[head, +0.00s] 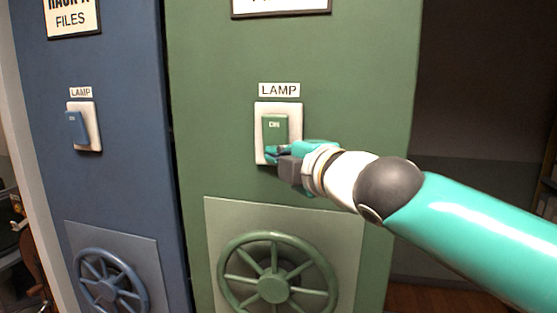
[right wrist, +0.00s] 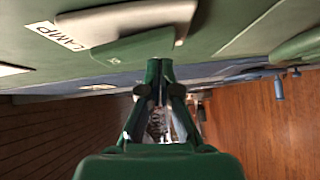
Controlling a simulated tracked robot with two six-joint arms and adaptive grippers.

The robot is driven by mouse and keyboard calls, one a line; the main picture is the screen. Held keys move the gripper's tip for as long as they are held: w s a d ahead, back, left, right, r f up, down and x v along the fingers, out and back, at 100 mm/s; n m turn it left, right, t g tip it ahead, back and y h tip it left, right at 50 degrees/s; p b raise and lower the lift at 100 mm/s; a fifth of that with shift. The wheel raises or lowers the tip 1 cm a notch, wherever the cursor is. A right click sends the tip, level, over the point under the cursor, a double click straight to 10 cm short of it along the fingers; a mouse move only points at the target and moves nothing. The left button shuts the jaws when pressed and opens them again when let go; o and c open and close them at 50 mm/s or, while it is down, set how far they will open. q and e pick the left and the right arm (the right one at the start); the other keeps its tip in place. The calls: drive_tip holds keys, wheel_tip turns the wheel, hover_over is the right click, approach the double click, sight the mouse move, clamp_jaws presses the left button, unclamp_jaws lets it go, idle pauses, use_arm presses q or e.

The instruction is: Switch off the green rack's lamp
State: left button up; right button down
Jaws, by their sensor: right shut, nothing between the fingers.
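The green rack (head: 350,90) fills the middle of the head view. Its lamp switch is a green rocker (head: 275,129) in a white plate (head: 263,157) under a LAMP label (head: 279,90). My right gripper (head: 270,153) is shut and empty, with its fingertips at the lower part of the rocker. In the right wrist view the shut fingertips (right wrist: 160,62) are close to the end of the rocker (right wrist: 130,48); I cannot tell whether they touch. The left gripper is not in view.
A blue rack (head: 110,190) stands on the left with its own lamp switch (head: 77,127) and handwheel (head: 112,282). A green handwheel (head: 272,288) sits below the green switch. Dark open space lies right of the green rack.

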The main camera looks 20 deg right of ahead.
drive_tip(key=s+f+b, duration=0.1)
drive_tip(key=s+b, duration=0.3)
drive_tip(key=s, duration=0.8)
drive_tip(key=shift+s+d+f+b, duration=0.15)
drive_tip(key=shift+d+b, duration=0.05)
drive_tip(key=shift+b, duration=0.1)
